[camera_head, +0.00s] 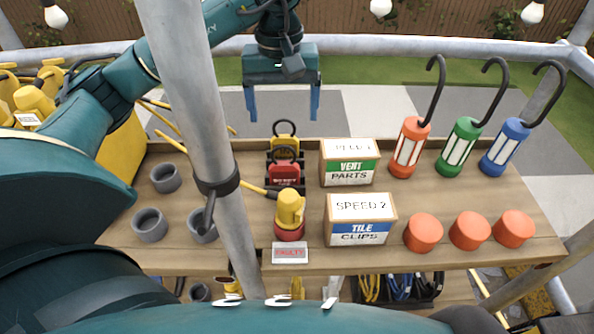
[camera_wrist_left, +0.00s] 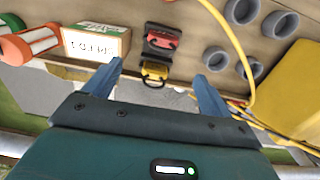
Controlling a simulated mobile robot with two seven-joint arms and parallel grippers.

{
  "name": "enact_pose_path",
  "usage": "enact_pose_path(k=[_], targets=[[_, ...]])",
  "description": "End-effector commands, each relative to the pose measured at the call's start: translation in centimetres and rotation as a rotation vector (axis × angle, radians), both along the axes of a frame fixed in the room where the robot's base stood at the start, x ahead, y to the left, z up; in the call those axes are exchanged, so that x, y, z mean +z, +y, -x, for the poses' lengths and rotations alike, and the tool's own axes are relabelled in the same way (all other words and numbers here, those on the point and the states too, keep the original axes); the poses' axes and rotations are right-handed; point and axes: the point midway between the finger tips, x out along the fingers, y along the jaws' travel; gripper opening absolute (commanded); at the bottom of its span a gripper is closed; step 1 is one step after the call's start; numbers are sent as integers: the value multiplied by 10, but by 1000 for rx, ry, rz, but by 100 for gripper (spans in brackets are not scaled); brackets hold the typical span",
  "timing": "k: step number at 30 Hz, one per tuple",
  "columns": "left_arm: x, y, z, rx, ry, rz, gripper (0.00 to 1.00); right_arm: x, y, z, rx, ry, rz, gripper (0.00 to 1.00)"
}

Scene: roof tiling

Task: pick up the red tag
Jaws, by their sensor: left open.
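The red tag (camera_head: 284,172) has a black loop handle and sits in a dark rack on the wooden shelf, left of the parts boxes. A yellow tag (camera_head: 285,142) with a similar loop stands just behind it. My left gripper (camera_head: 283,112) is open and empty, pointing down beyond the shelf's far edge, behind both tags. In the left wrist view the gripper (camera_wrist_left: 158,74) has the yellow tag (camera_wrist_left: 155,72) between its fingertips in the picture, and the red tag (camera_wrist_left: 163,41) lies beyond it. Contact with either is not visible. My right gripper is not in view.
The vent parts box (camera_head: 349,164) and tile clips box (camera_head: 360,220) stand right of the tags. A yellow-and-red beacon (camera_head: 290,212) is in front. Hooked lamps (camera_head: 462,145) and orange cylinders (camera_head: 470,230) are at right, grey cups (camera_head: 150,225) at left. A grey pole (camera_head: 190,90) crosses the view.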

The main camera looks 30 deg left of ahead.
Motion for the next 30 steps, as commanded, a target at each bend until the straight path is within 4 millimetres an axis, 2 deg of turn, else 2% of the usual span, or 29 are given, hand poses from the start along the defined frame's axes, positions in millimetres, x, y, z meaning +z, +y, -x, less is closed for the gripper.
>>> enact_pose_path(k=[12,20,27,30], targets=[[-65,3,1,-5,2,-22,84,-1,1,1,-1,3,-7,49],[-85,2,3,-5,2,-22,84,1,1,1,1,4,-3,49],[-120,-2,8,-5,3,-20,84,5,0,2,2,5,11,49],[-128,-2,7,-4,0,-20,84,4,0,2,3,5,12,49]])
